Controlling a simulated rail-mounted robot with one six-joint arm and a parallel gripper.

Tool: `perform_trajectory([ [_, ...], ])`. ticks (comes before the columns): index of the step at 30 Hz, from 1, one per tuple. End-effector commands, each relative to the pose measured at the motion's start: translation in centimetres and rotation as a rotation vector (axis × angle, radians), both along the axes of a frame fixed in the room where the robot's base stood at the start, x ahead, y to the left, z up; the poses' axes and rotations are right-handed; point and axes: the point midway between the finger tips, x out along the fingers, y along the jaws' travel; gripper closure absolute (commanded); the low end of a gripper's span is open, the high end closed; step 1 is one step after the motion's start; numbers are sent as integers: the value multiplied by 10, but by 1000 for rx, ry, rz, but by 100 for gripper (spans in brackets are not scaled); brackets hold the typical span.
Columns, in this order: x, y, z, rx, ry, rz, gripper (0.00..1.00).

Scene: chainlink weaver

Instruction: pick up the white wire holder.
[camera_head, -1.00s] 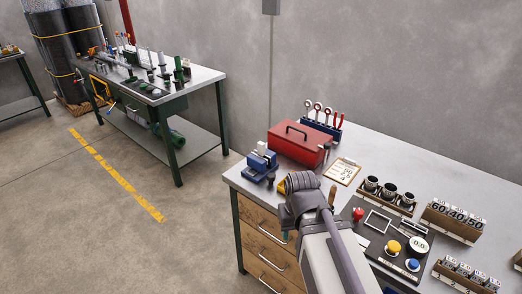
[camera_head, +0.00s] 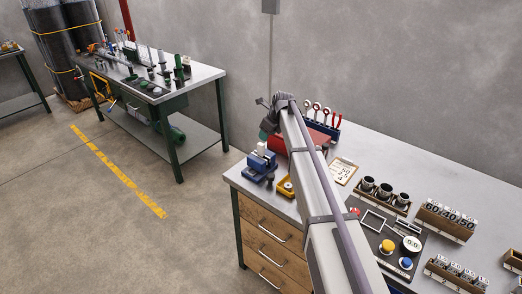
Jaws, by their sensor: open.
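I cannot make out for sure which thing is the white wire holder. Pale upright pieces stand among green and dark parts on the far bench (camera_head: 205,75), too small to tell apart. My arm reaches up from the bottom over the near bench. My gripper (camera_head: 263,102) shows as a small grey shape at the arm's far end, in front of the wall and left of the wrench rack. It is open, with nothing seen in it. Part of my wrist is hidden behind the arm.
The near bench (camera_head: 455,166) holds a red toolbox (camera_head: 290,142) partly behind my arm, a blue vise (camera_head: 260,163), a clipboard (camera_head: 342,170), a rack of black cups (camera_head: 384,192), a button panel (camera_head: 398,248) and labelled wooden racks (camera_head: 446,220). Floor between the benches is clear.

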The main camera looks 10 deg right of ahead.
Motion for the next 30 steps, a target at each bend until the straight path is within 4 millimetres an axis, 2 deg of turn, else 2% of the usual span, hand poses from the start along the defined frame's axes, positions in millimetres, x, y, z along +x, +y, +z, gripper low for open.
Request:
perform_trajectory([
  [5,1,1,-8,4,5,-17,49],
  [12,14,12,-55,4,6,-16,49],
  [17,16,15,-54,3,6,-15,49],
  [19,17,16,-60,3,6,-15,49],
  [25,28,27,-99,3,5,-13,49],
  [27,31,29,-104,3,5,-14,49],
  [30,31,30,-100,3,5,-14,49],
])
